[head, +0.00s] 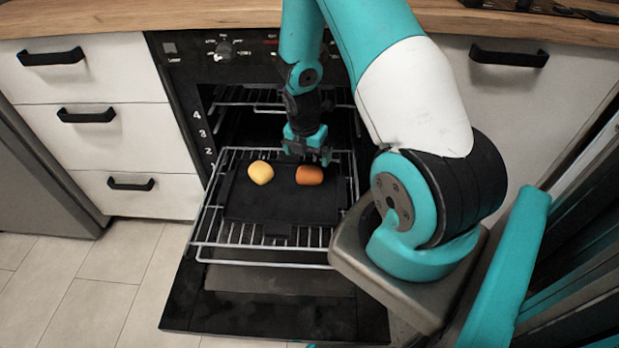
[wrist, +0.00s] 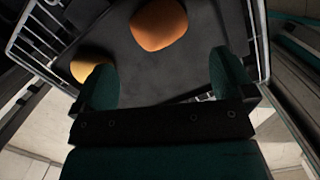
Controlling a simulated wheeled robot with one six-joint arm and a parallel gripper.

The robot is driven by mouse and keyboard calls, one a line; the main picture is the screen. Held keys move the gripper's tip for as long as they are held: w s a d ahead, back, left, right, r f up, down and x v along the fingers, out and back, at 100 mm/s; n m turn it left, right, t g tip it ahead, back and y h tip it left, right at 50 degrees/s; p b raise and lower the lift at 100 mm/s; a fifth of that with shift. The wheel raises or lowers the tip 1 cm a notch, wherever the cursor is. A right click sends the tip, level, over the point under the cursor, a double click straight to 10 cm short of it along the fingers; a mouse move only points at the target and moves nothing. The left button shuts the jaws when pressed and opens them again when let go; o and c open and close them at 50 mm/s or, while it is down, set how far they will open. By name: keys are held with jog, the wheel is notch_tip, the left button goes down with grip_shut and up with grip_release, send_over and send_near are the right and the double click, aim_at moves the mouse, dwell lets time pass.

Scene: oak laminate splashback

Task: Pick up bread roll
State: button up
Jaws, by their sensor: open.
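An orange-brown rounded piece (head: 309,175), which looks like the bread roll, lies on a black tray (head: 270,207) on the pulled-out oven rack. It also shows in the wrist view (wrist: 159,24), at the top and beyond my fingertips. My gripper (head: 307,153) is just behind and above it in the head view. In the wrist view my gripper (wrist: 165,82) has its two green fingers wide apart, with only dark tray seen between them. It is open and empty, and I see no contact with the roll.
A yellow rounded piece (head: 260,172) lies left of the roll; in the wrist view it (wrist: 90,66) is partly hidden behind the left finger. The wire rack (head: 212,228) surrounds the tray, above the lowered oven door (head: 270,312). The tray's front is clear.

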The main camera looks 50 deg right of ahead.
aim_at(309, 169)
jog(key=f, duration=0.3)
jog(key=d+f+b, duration=0.1)
jog(key=f, duration=0.2)
jog(key=f+b, duration=0.1)
jog(key=f, duration=0.2)
jog(key=shift+w+d, duration=0.15)
jog(key=shift+w, duration=0.1)
jog(key=c, duration=0.7)
